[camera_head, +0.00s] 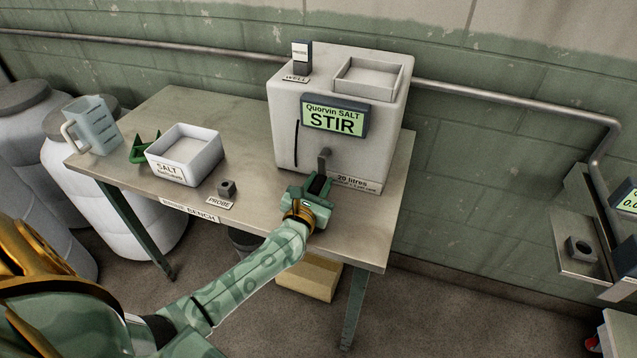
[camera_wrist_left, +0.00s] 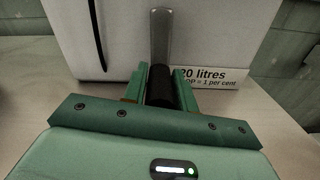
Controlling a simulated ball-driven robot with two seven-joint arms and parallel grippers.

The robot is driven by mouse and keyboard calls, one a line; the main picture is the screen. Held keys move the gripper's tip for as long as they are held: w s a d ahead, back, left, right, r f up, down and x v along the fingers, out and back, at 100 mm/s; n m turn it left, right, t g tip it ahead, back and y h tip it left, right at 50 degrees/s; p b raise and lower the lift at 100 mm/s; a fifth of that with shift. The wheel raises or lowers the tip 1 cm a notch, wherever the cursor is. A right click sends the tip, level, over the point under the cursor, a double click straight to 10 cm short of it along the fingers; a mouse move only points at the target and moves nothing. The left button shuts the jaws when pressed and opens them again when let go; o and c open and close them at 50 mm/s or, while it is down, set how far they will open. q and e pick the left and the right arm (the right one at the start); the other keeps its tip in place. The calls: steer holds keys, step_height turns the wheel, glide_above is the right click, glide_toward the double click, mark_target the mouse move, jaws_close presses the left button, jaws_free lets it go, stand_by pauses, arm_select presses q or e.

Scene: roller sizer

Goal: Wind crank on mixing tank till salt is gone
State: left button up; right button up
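The mixing tank (camera_head: 387,128) is a white box at the right end of the bench. Its green display (camera_head: 335,117) reads "Quorvin SALT STIR". The crank (camera_head: 323,160) is on the tank's front, a grey arm with a black handle; the arm also shows upright in the left wrist view (camera_wrist_left: 161,38). My left gripper (camera_head: 318,186) is at the crank; in the left wrist view its fingers (camera_wrist_left: 160,88) are closed on both sides of the black handle (camera_wrist_left: 160,82). The salt inside the tank is hidden. My right gripper is out of view.
A white salt box (camera_head: 206,158), a measuring jug (camera_head: 93,126), a green scoop (camera_head: 143,149) and a small grey block by a PROBE label (camera_head: 227,188) stand on the bench (camera_head: 263,198). White drums (camera_head: 35,140) stand left. A wall pipe runs behind.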

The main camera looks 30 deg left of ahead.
arm_select(q)
steer(key=shift+o, duration=1.2)
steer(key=p+v, duration=0.1)
steer(key=v, duration=1.5)
steer(key=shift+s+d, duration=0.15)
